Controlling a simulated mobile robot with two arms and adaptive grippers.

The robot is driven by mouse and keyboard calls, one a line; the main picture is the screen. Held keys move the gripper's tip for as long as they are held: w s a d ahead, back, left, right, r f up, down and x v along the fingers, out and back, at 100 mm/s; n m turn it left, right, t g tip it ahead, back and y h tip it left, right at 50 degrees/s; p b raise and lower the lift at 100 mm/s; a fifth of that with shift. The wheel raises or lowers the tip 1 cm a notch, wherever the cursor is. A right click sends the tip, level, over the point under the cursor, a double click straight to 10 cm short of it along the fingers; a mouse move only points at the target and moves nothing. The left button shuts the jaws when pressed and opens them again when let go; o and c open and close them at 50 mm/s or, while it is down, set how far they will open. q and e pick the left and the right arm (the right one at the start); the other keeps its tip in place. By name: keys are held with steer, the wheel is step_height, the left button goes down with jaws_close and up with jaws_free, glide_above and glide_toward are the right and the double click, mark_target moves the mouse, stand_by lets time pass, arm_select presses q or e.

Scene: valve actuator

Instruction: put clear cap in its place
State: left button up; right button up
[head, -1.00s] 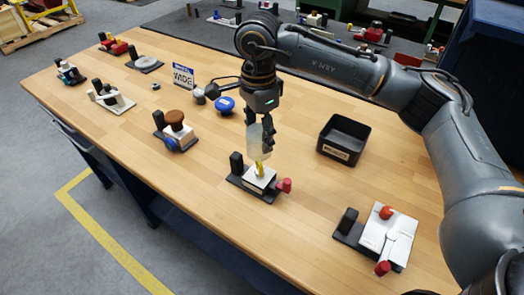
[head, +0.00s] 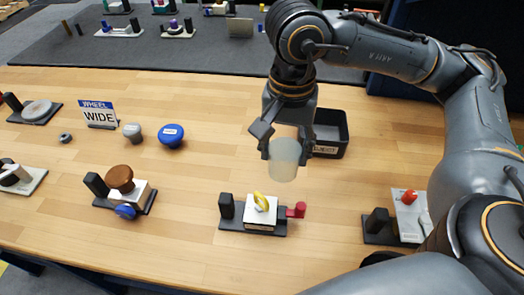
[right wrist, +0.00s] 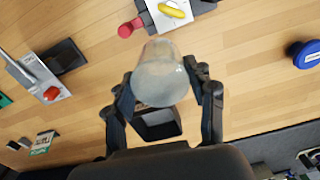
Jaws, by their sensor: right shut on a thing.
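The clear cap (head: 284,160) is a frosted, see-through cup held between the fingers of my right gripper (head: 283,143). The right wrist view shows the cap (right wrist: 160,72) between the two dark fingers (right wrist: 160,80). The gripper is shut on it and holds it in the air, apart from the fixtures. In the head view it appears above and slightly right of a white block fixture (head: 249,212) with a yellow handle (head: 261,201) on top and a red knob (head: 297,210) at its right. My left gripper is not in view.
A black open bin (head: 330,150) stands behind the right gripper. A fixture with a brown knob (head: 120,178) is at left, a white plate fixture with a red button (head: 409,197) at right.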

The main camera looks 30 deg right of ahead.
mark_target(280, 142)
steer(key=w, duration=0.2)
steer(key=f+p, duration=0.1)
steer(key=shift+w+d, duration=0.35)
steer(key=shift+w, duration=0.05)
steer(key=w+f+p, duration=0.1)
steer(key=w+f, duration=0.1)
steer(key=w, duration=0.1)
steer(key=w+d+f+p, duration=0.1)
steer(key=w+f, duration=0.2)
steer(key=w+f+p, duration=0.1)
steer(key=w+f, duration=0.2)
steer(key=w, duration=0.1)
steer(key=shift+d+f, duration=0.15)
steer(key=shift+f, duration=0.1)
step_height(280, 142, down, 3)
steer(key=shift+w+p, duration=0.15)
steer(key=shift+p, duration=0.85)
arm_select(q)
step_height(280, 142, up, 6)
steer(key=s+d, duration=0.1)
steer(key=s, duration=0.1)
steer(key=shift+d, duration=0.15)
arm_select(e)
steer(key=shift+f, duration=0.2)
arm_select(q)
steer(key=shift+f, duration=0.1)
arm_select(e)
steer(key=shift+f, duration=0.1)
